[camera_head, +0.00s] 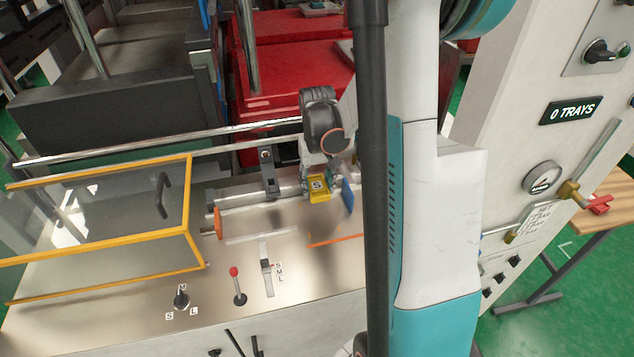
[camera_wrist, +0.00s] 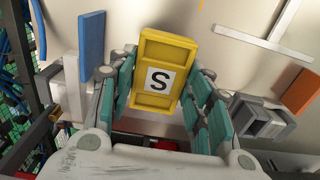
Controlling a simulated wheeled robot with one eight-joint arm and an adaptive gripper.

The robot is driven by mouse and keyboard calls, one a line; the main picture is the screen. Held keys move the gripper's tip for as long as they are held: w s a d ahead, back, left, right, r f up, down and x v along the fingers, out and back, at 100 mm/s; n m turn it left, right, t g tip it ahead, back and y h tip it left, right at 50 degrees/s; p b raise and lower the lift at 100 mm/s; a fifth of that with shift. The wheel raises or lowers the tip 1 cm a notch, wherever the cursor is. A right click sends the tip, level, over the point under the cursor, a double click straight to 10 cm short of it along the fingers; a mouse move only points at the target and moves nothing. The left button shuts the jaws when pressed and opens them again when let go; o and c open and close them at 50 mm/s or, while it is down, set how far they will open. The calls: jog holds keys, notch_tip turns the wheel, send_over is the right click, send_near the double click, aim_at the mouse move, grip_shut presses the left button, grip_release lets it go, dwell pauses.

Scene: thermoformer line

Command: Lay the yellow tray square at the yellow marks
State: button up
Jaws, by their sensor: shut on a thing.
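A small yellow tray (camera_head: 319,190) with a white "S" label is over the metal deck, between a blue plate and an orange block. In the wrist view the yellow tray (camera_wrist: 170,42) sits between teal finger pads, turned slightly from upright in the picture. My gripper (camera_wrist: 163,95) is shut on it; in the head view my gripper (camera_head: 316,170) is at the tray's far side, partly hidden by my arm. I cannot tell whether the tray touches the deck. No yellow marks are clearly identifiable; a small orange-yellow mark (camera_wrist: 201,4) shows at the wrist view's top edge.
The blue plate (camera_head: 348,196) and orange block (camera_head: 218,224) flank the tray. White strips (camera_head: 262,237) lie on the metal deck (camera_head: 110,310). A yellow-framed clear guard (camera_head: 125,242) stands left. A red-knobbed lever (camera_head: 238,287) is in front. A display (camera_head: 572,111) reads "0 TRAYS".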

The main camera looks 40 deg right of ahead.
jog(key=b, duration=0.4)
send_over(317, 211)
jog(key=shift+f, duration=2.55)
jog(key=shift+f+b, duration=1.5)
jog(key=o, duration=1.5)
jog(key=shift+c, duration=0.2)
jog(key=shift+r, duration=0.15)
notch_tip(317, 211, up, 12)
jog(key=shift+f, duration=0.15)
